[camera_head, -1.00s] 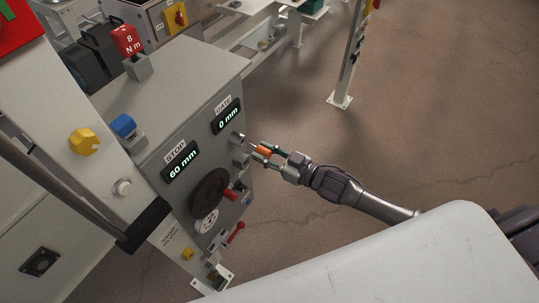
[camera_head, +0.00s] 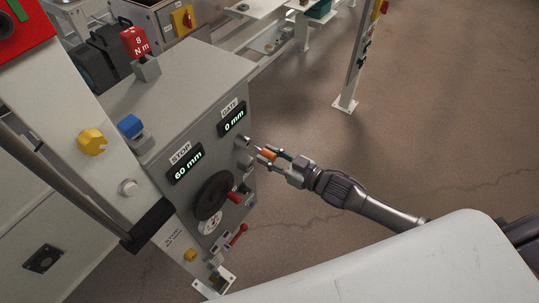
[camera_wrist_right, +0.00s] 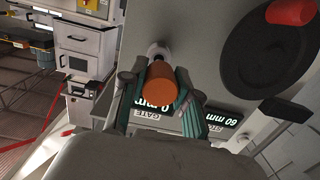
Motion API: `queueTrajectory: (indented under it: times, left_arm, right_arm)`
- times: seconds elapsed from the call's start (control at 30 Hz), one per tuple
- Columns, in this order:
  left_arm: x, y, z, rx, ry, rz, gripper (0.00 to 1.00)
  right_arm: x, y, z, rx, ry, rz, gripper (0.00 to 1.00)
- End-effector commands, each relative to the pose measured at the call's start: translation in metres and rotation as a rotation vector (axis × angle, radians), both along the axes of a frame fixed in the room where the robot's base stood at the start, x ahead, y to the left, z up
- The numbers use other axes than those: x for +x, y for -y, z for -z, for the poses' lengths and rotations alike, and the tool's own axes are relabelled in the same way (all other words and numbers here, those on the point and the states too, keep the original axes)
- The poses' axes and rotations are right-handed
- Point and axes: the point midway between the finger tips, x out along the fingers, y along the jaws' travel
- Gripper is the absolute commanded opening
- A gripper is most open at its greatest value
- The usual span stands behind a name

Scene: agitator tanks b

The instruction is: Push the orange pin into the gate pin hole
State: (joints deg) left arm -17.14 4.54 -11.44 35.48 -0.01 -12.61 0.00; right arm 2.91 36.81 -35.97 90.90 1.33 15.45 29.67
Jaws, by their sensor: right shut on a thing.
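The orange pin (camera_head: 268,155) is held between the fingers of my right gripper (camera_head: 271,155). Its tip points left at the grey panel, at the round metal collar (camera_head: 243,141) below the GATE display. In the right wrist view the orange pin's head (camera_wrist_right: 172,88) sits between the two fingers, with the pale collar (camera_wrist_right: 158,50) just beyond it. The orange head stands out from the collar. I cannot tell whether the tip is inside the hole. My left gripper is not in view.
The GATE display (camera_head: 233,121) reads 0 mm and the STOP display (camera_head: 188,163) reads 60 mm. A black handwheel (camera_head: 213,195) and a red lever (camera_head: 238,235) stick out lower on the panel. Open floor lies right of the panel.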

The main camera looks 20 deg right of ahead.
Motion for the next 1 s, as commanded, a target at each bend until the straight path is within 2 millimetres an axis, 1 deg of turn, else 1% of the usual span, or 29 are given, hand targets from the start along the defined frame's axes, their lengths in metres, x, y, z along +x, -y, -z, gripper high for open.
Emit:
queueTrajectory:
  times: [0.47,1.0]
  left_arm:
    - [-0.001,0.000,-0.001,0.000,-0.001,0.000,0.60]
    - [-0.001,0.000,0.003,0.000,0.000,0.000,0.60]
  right_arm:
    - [0.001,-0.001,0.000,0.001,0.001,0.000,0.00]
    - [0.014,-0.011,0.000,0.001,0.002,0.000,0.00]
